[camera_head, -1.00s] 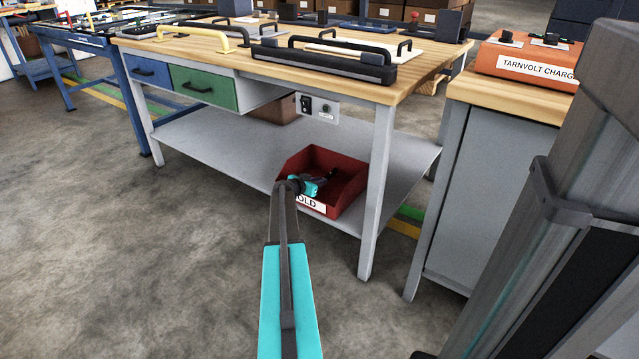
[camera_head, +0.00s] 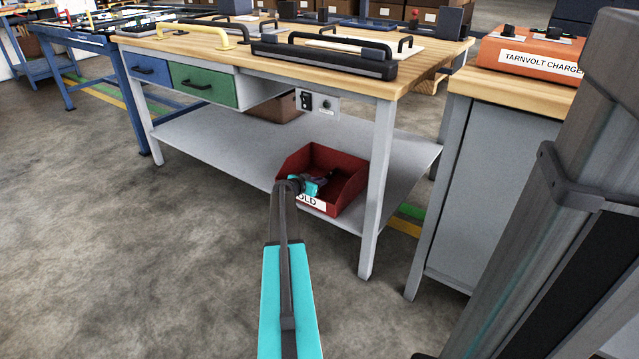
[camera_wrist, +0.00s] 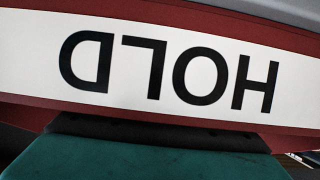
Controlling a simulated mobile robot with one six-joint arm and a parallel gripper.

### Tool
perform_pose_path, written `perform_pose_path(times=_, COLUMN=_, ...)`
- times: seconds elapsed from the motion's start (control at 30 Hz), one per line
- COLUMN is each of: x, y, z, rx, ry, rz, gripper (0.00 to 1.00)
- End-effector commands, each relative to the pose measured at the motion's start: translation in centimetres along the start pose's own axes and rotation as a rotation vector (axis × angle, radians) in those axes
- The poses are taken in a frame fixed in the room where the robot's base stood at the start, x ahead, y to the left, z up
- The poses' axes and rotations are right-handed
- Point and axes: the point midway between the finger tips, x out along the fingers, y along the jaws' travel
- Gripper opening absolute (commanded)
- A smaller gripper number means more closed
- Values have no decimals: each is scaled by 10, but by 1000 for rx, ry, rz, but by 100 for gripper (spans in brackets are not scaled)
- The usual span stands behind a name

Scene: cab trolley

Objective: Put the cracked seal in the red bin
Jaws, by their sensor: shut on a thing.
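The red bin (camera_head: 350,190) stands on the lower shelf of the workbench, near its front right leg. Its white front label reads HOLD; the label fills most of the wrist view (camera_wrist: 165,75), upside down. My gripper (camera_head: 322,181) reaches over the bin's front wall, with its tips over or inside the bin. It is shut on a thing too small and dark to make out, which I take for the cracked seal. The seal cannot be made out in either view.
The bench's wooden top (camera_head: 395,85) overhangs the bin, and a front leg (camera_head: 377,190) stands just right of it. A brown box (camera_head: 277,108) sits farther back on the lower shelf (camera_head: 225,140). The shelf left of the bin is clear.

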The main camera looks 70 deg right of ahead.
Motion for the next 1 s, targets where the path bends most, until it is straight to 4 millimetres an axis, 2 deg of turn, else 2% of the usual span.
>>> perform_pose_path(times=0.03, x=0, y=0, z=0, rx=0, ry=0, rz=0, gripper=17)
perform_pose_path(times=0.13, x=0, y=0, z=0, rx=0, ry=0, rz=0, gripper=32)
perform_pose_path(times=0.73, x=-2, y=0, z=-6, rx=-1, ry=0, rz=0, gripper=32)
perform_pose_path(times=0.97, x=-6, y=0, z=-15, rx=-1, ry=0, rz=1, gripper=32)
perform_pose_path(times=1.0, x=-12, y=1, z=-14, rx=-1, ry=0, rz=-1, gripper=32)
